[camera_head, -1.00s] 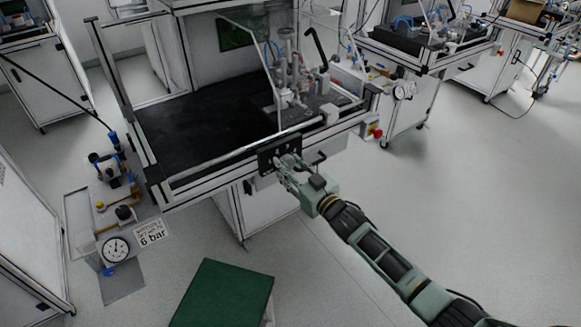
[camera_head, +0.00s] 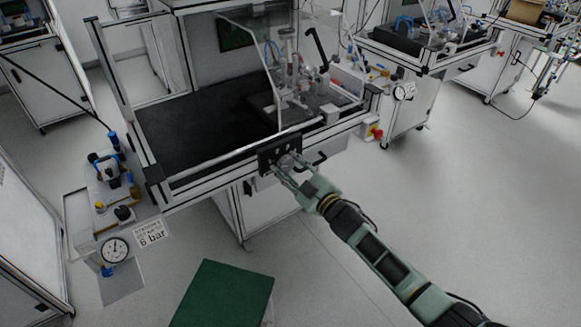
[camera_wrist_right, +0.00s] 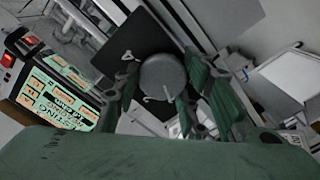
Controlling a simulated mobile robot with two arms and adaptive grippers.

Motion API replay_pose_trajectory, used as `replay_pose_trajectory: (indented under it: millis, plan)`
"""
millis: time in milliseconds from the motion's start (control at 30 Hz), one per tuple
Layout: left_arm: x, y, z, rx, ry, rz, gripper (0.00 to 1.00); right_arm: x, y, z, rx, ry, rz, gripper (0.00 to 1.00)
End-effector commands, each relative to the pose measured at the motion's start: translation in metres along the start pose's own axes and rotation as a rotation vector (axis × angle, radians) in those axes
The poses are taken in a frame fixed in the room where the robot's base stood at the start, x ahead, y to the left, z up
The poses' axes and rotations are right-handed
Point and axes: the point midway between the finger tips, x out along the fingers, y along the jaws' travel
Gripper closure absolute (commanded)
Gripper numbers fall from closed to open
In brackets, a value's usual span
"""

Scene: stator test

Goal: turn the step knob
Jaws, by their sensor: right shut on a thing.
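The step knob (camera_wrist_right: 162,76) is a round grey knob on a dark panel (camera_wrist_right: 139,40), seen end-on in the right wrist view. My right gripper (camera_wrist_right: 158,95) has one finger on each side of it and is shut on it. In the head view the black panel (camera_head: 266,161) is on the front edge of the bench, with my right gripper (camera_head: 284,166) against its right part. The knob is mostly hidden there by the fingers. My left gripper is not in view.
The bench (camera_head: 206,163) has a clear guard and a fixture behind the panel. A red knob (camera_head: 376,133) is at its right corner. A green-topped box (camera_head: 225,295) stands on the floor in front. A gauge unit (camera_head: 115,249) is at left. Floor at right is free.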

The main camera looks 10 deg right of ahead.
Motion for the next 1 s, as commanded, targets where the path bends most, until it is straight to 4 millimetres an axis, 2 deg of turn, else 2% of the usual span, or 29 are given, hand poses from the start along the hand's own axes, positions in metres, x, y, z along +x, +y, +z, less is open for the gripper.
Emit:
replay_pose_trajectory:
  millis: [400, 433, 600, 1000]
  plan:
    - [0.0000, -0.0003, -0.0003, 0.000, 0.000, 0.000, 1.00, -0.0001, 0.0037, 0.0018, -0.010, -0.004, 0.005, 0.88]
    - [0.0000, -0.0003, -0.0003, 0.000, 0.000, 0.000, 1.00, -0.0001, 0.0038, 0.0018, -0.010, -0.004, 0.005, 0.60]
    - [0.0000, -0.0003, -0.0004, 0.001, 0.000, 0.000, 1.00, -0.0002, 0.0029, 0.0016, -0.009, -0.004, 0.004, 0.45]
    - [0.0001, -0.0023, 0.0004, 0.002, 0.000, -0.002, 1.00, -0.0051, 0.0011, 0.0006, -0.007, -0.001, 0.002, 0.45]
